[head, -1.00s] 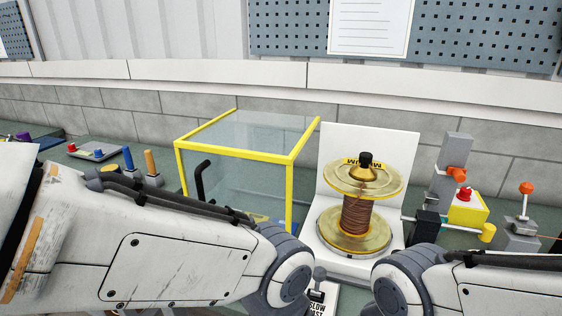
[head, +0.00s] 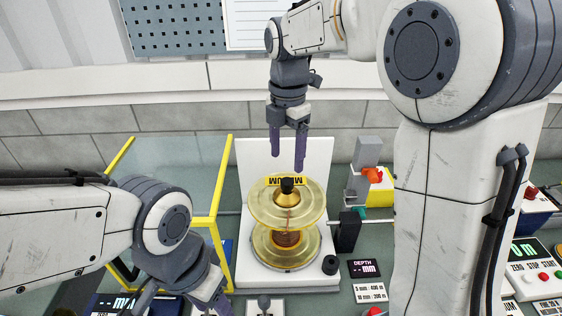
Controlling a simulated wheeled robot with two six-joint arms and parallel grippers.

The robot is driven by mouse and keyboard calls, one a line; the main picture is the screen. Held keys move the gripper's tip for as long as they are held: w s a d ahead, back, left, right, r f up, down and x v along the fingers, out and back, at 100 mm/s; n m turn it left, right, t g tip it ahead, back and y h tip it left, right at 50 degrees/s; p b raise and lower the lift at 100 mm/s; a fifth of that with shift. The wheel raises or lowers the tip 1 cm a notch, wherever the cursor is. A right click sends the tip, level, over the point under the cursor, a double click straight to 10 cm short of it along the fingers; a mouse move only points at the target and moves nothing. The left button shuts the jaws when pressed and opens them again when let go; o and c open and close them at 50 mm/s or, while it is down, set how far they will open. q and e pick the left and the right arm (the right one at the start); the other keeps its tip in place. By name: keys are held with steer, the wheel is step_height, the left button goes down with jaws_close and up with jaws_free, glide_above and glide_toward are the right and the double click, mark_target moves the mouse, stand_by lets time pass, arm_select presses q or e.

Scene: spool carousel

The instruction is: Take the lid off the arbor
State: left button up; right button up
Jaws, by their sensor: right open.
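A spool (head: 262,213) with clear amber flanges and copper wire stands upright on a white stand (head: 318,160). A small black cap (head: 287,185), which looks like the arbor's lid, sits on top at its centre. My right gripper (head: 288,160) points down just above the cap, its two purple fingers apart and empty. It looks clear of the cap, though the exact height is hard to judge. My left gripper (head: 213,302) is low at the bottom edge, left of the spool, partly cut off. Its jaw state is unclear.
A yellow-framed clear guard (head: 219,185) stands left of the spool. A black block (head: 347,231) and a yellow box with a red knob (head: 380,185) are close on the right.

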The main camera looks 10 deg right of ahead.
mark_target(287, 181)
steer(key=shift+w+d+n, duration=0.4)
steer(key=shift+w, duration=0.35)
step_height(287, 181, down, 4)
steer(key=shift+d+r+p, duration=0.1)
steer(key=shift+r+p, duration=0.05)
steer(key=shift+p, duration=0.35)
steer(key=f+p, duration=0.1)
steer(key=f, duration=0.1)
steer(key=f+p, duration=0.1)
steer(key=f, duration=0.1)
steer(key=shift+s+a+f, duration=0.15)
steer(key=shift+a+f, duration=0.05)
steer(key=shift+f, duration=0.75)
jaws_close()
